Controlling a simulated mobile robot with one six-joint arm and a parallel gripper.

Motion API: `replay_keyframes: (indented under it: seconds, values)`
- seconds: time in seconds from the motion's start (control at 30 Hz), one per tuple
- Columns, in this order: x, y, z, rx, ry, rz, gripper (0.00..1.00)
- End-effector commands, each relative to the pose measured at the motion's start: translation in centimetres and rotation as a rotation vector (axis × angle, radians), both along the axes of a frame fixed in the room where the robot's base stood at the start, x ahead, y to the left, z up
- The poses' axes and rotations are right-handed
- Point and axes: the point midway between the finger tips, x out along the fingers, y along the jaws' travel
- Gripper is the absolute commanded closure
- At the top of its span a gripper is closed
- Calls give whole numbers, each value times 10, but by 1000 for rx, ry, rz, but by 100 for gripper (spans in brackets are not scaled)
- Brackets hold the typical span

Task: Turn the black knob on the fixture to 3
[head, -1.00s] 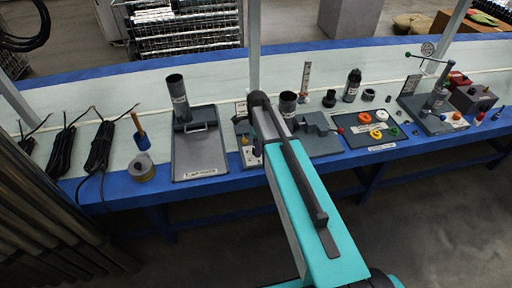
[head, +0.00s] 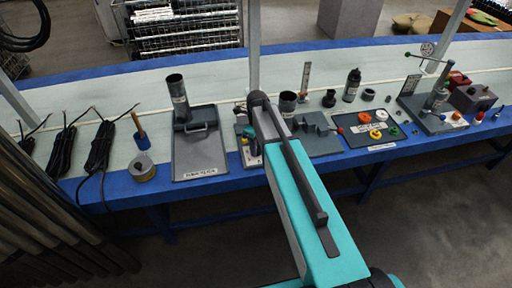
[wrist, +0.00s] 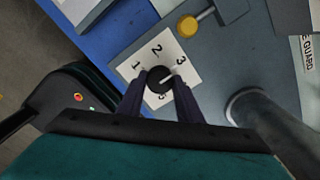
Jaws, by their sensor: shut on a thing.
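The black knob (wrist: 158,79) sits on a white dial plate (wrist: 134,52) on the grey fixture (wrist: 222,62) in the wrist view. The plate shows 1, 2 and 3 around the knob, and another number lower down is partly covered. The knob's white pointer line points up and right, roughly toward the 3. My gripper (wrist: 160,83) has its two dark fingers on either side of the knob, shut on it. In the head view the dial plate (head: 252,156) shows beside my arm, while the knob is hard to make out.
A yellow knob (wrist: 188,26) on a grey stem is close above the dial. A grey cylinder (wrist: 255,108) stands to the right. In the head view a grey tray (head: 200,155) lies left of the fixture, and a dark board (head: 378,128) with coloured rings lies right.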

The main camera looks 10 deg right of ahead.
Motion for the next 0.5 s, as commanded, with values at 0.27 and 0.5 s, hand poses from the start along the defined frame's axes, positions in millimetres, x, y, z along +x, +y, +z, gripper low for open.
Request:
replay_keyframes:
  seconds: [0.27,0.5]
  values:
    - [0,0,1,-1,-1,-13,90]
    - [0,0,1,-1,-1,-12,58]
